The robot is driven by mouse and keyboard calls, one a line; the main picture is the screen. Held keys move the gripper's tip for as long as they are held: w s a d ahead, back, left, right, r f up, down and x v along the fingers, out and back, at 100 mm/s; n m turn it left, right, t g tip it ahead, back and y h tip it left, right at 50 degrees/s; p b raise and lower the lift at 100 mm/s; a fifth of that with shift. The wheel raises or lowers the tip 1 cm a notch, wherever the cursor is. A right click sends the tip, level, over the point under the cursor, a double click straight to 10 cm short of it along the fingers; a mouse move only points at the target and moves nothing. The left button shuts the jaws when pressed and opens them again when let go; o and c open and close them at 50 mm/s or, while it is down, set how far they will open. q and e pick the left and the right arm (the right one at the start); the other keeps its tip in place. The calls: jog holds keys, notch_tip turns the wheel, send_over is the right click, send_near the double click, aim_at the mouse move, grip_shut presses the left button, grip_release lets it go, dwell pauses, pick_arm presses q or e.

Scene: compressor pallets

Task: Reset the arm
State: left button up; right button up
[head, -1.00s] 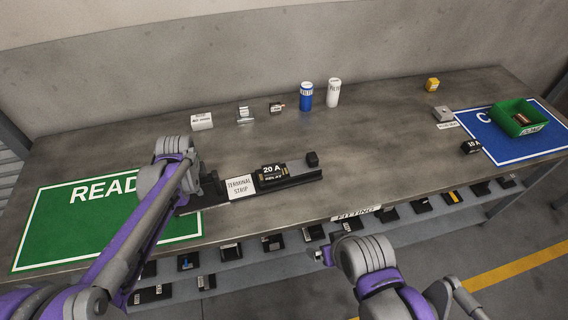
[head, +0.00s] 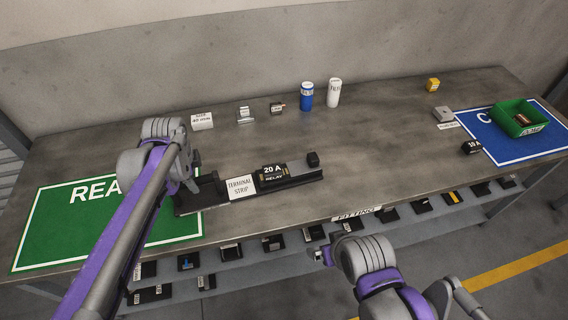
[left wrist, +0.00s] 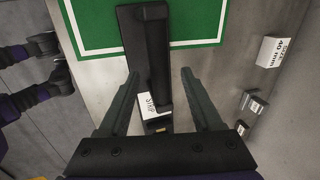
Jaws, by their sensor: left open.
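My left arm reaches in over the green mat (head: 60,235), and its gripper (head: 192,186) is near the left end of the black rail with the terminal strip label (head: 240,187). In the left wrist view the gripper (left wrist: 160,74) is open, its two fingers on either side of the black rail (left wrist: 148,50), with nothing held between them. The 20 A relay (head: 272,175) sits on the rail. My right gripper (head: 319,256) is low in front of the table's front edge; its jaws are too small to read.
Blue (head: 306,96) and white (head: 333,92) cans stand at the back. A green bin (head: 519,128) sits on the blue mat (head: 490,145) at right, near a black 10 A part (head: 471,147). A shelf with several small parts runs below the front edge. The table's middle right is clear.

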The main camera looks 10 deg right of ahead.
pick_arm(q)
jog(key=v, duration=0.5)
jog(key=s+a+f+n+t+p, duration=0.1)
jog(key=s+a+f+n+p, duration=0.1)
jog(key=s+n, duration=0.6)
jog(key=s+a+f+n+t+p, duration=0.1)
jog(key=s+a+f+n, duration=0.1)
jog(key=s+n, duration=0.7)
jog(key=s+a, duration=0.1)
jog(key=s, duration=0.4)
jog(key=shift+s+a+f+p, duration=0.35)
